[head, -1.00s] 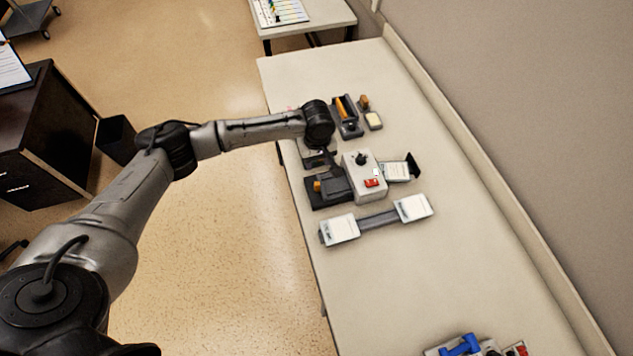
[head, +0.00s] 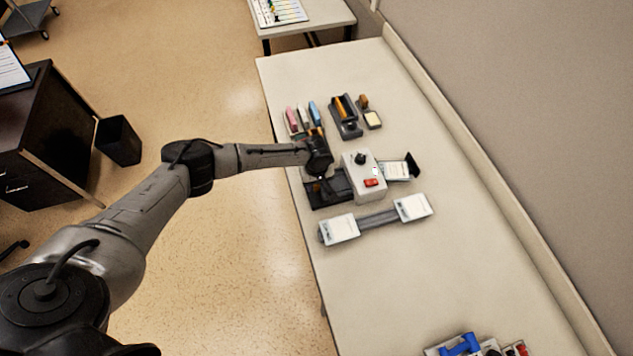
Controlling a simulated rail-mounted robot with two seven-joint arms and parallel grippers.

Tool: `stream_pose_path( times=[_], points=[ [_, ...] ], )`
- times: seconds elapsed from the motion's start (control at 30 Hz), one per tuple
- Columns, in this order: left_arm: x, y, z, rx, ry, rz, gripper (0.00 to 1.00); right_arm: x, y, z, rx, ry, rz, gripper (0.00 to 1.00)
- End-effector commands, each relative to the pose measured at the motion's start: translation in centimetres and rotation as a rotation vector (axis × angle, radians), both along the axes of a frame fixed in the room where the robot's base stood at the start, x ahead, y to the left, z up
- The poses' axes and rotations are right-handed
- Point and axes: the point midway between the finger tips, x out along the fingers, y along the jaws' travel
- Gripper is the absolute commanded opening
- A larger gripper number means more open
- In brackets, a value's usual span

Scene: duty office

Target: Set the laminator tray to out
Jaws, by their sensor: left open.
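The laminator (head: 357,186) is a light grey box with a black knob on top and a red switch, standing mid-table. A dark tray-like part (head: 318,200) sticks out at its left side. A white card-like piece with a black end (head: 396,171) sticks out at its right. I cannot tell for sure which of them is the tray. My left gripper (head: 322,187) points down over the dark part, close to the laminator's left side. It is open, and its wrist hides some of that part. I cannot tell whether the fingers touch it. My right gripper is out of view.
Behind my left wrist stand several coloured markers (head: 303,117), a dark stapler-like tool (head: 345,117) and a stamp with its pad (head: 371,118). The near table (head: 400,290) is clear up to the blue item (head: 461,345).

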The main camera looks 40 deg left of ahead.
Motion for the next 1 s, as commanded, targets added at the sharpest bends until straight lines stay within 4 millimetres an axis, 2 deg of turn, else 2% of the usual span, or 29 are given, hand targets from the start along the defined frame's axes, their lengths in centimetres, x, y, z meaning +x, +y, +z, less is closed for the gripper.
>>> stream_pose_path(
  times=[0.27, 0.73, 1.0],
  points=[
    [0.0, 0.0, -0.09, 0.0, 0.0, 0.0, 0.45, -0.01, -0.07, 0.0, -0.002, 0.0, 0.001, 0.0],
    [0.01, 0.0, -0.05, 0.0, 0.0, 0.0, 0.01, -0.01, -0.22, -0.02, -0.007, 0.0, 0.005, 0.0],
    [0.02, 0.01, -0.04, 0.0, 0.0, 0.0, 0.0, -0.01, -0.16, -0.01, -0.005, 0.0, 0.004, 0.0]
  ],
)
